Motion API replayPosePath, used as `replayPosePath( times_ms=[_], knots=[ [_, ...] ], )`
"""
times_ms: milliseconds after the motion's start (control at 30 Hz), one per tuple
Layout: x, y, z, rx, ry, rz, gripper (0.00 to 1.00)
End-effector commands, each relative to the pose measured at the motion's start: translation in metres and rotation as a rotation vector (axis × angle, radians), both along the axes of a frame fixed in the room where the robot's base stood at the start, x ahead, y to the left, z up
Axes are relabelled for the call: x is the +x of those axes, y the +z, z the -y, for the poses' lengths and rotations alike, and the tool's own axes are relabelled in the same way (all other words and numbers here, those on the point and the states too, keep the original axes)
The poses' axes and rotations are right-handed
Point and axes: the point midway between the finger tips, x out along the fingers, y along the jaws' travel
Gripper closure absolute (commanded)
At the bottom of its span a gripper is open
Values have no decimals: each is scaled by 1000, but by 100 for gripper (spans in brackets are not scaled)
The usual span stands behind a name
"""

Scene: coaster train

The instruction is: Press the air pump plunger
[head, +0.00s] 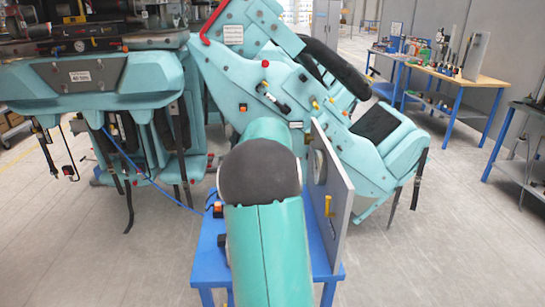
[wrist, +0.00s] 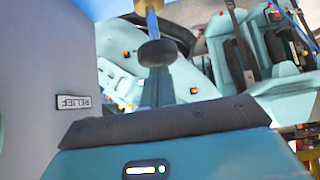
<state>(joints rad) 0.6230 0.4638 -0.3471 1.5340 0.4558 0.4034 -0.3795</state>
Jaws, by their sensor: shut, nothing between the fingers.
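In the head view my own arm hides the plunger and my gripper. A grey upright panel (head: 337,190) stands on the blue bench (head: 206,262); its RELIEF label (wrist: 73,102) shows in the wrist view.
Teal coaster cars (head: 95,85) with hanging straps stand behind the bench. A blue hose (head: 150,178) runs to the bench. Wooden-topped workbenches (head: 450,75) stand at the right.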

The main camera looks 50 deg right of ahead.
Motion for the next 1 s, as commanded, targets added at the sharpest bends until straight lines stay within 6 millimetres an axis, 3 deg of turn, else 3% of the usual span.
replayPosePath(
  times_ms=[100,233,600,767,1000],
  knots=[
    [-2,-28,0,9,-2,-7,100],
    [-2,-49,0,8,-2,-9,100],
    [-3,-58,-1,13,-1,-12,100],
    [-4,-52,-2,12,-1,-12,100],
    [-7,-8,-3,1,3,-1,100]
  ],
)
